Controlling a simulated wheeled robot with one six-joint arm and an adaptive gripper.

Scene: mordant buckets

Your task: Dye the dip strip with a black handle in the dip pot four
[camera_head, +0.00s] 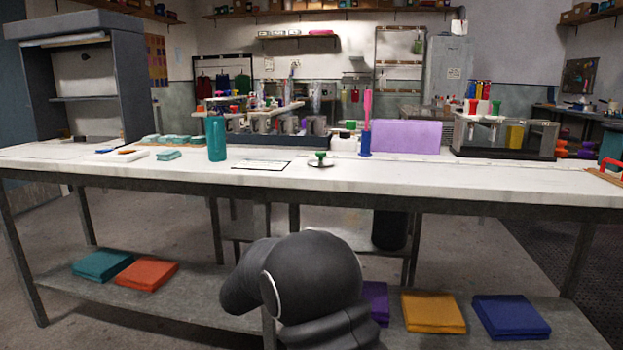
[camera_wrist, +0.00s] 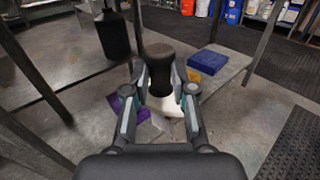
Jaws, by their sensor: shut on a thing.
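In the wrist view my gripper (camera_wrist: 164,88) is shut on the dip strip with the black handle (camera_wrist: 158,62). The dark handle stands up between the two fingers, and a pale part (camera_wrist: 172,104) shows below it. In the head view my dark arm fills the lower middle, and neither the gripper nor the strip can be seen there. On the bench, a dark rack (camera_head: 270,140) holds several grey pots (camera_head: 290,124). They are small and far off, and I cannot tell which is dip pot four.
The white bench (camera_head: 420,175) stands ahead of me. It bears a teal cylinder (camera_head: 216,138), a green-knobbed lid (camera_head: 320,160), a purple cloth (camera_head: 405,136) and a right-hand rack (camera_head: 500,148). Folded cloths, including a blue one (camera_head: 511,316), lie on the lower shelf. Bench legs stand close by.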

